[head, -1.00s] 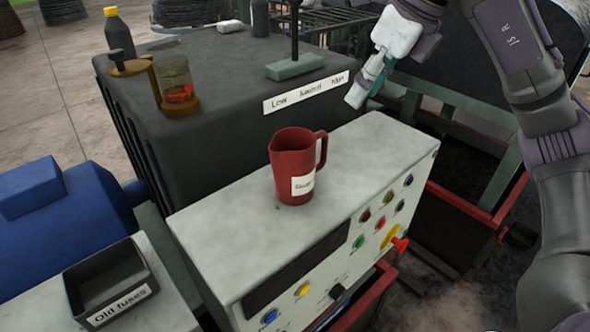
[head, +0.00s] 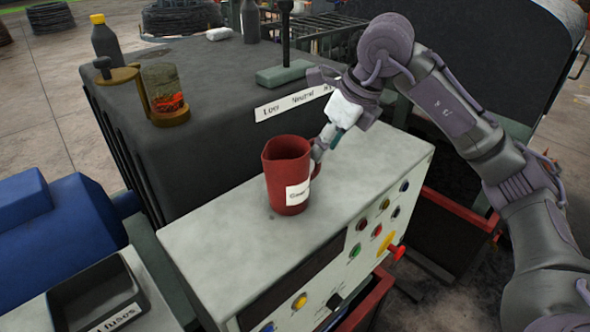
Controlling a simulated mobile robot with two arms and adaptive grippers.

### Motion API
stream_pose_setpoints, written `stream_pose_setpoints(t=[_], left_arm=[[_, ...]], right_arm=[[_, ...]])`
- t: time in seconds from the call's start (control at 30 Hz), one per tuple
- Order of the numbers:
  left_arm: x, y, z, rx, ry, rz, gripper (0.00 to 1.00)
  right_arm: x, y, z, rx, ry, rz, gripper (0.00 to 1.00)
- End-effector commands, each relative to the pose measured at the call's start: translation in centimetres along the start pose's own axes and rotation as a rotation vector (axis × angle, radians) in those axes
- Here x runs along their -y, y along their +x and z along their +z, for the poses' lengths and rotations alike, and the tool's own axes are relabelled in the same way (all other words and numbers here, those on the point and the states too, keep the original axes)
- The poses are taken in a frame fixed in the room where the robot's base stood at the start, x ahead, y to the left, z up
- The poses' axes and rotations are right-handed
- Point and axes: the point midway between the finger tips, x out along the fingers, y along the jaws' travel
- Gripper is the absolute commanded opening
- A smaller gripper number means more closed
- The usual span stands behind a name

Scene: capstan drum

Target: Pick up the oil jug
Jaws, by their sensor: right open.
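The oil jug (head: 283,172), a dark red jug with a white label and a handle on its right side, stands upright on the light grey top of the control console (head: 212,222). My right gripper (head: 318,152) reaches in from the right, with its fingers at the jug's handle. It is open. The handle is partly hidden behind the fingers, so I cannot tell whether they touch it or straddle it. My left gripper is not in view.
A dark housing (head: 215,85) stands behind the console, with a lever on a green base (head: 287,74) and a glass cup (head: 163,88). A dark bottle (head: 104,42) stands at the back left. An open fuse tray (head: 97,292) and blue motor (head: 62,225) are at left.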

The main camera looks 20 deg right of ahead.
Motion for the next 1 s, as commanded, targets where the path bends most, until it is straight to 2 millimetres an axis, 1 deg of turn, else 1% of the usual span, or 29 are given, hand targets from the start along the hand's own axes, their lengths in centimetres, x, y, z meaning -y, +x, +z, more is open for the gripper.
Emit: stream_pose_setpoints(t=[0.03, 0.1, 0.2, 0.43, 0.47, 0.7, 1.0], left_arm=[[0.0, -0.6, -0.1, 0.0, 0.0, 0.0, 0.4], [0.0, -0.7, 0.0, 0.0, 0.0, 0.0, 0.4], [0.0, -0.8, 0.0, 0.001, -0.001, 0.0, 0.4], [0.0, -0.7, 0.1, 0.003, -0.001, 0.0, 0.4], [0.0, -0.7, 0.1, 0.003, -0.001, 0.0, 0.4], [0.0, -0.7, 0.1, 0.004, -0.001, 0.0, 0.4], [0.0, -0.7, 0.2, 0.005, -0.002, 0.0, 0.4]], right_arm=[[0.1, 0.6, 0.1, -0.005, 0.001, 0.003, 0.44], [0.1, 1.6, 0.1, -0.003, 0.0, 0.002, 0.44], [0.0, 2.4, 0.0, -0.001, -0.001, 0.002, 0.44], [0.1, 2.5, 0.1, 0.001, -0.001, 0.0, 0.44], [0.1, 2.5, 0.1, 0.001, -0.001, 0.0, 0.4], [0.1, 2.5, 0.1, 0.001, -0.001, 0.0, 0.0], [0.1, 2.5, 0.1, 0.002, 0.0, 0.0, 0.0]])
